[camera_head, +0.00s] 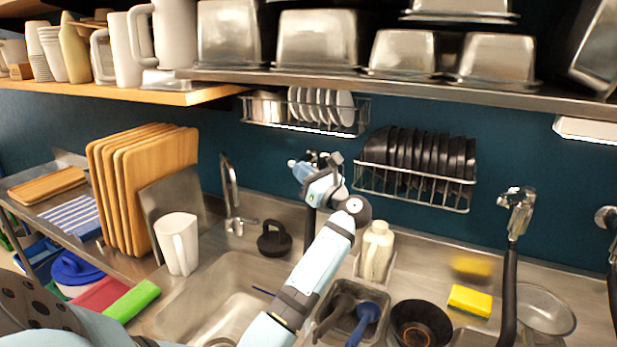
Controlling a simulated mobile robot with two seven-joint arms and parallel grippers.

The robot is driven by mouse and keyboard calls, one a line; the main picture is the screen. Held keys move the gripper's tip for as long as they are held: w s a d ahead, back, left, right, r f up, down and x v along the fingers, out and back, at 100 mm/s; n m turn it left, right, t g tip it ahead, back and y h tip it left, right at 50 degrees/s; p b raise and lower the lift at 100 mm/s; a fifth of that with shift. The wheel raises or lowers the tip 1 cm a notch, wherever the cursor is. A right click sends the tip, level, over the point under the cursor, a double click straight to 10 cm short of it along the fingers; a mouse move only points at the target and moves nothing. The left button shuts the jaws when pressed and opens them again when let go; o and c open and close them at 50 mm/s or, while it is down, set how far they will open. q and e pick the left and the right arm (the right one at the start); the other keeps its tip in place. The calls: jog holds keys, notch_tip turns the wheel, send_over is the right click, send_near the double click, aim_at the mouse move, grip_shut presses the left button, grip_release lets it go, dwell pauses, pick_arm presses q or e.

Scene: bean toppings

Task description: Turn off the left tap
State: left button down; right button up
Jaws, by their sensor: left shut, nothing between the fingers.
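A chrome tap (229,190) with a curved spout stands behind the left sink, to the left of my arm. A wall-mounted metal fitting (336,158) shows behind my left wrist, and a dark hose (309,222) hangs below it. Most of this fitting is hidden. My left arm reaches up from the bottom. My left gripper (312,166) is at this fitting, well right of the chrome tap; its fingers are small and partly hidden. It is shut with nothing held. I cannot tell whether it touches the fitting. No water flow can be made out. My right gripper is not in view.
A soap bottle (377,251), utensils and a black bowl (420,325) sit right of my arm. A black plug (274,238) lies by the sink (205,285). Dish racks (410,190) and a shelf (400,82) are above. Another fitting (517,208) is at right.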

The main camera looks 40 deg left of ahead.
pick_arm(q)
jog(key=s+a+m+t+h, duration=0.2)
jog(key=a+m+t, duration=0.3)
jog(key=t, duration=0.5)
jog(key=a, duration=0.2)
jog(key=shift+a+m+t+p, duration=0.3)
jog(key=shift+a+m+p, duration=0.05)
jog(key=shift+m, duration=0.05)
jog(key=shift+a+r, duration=0.1)
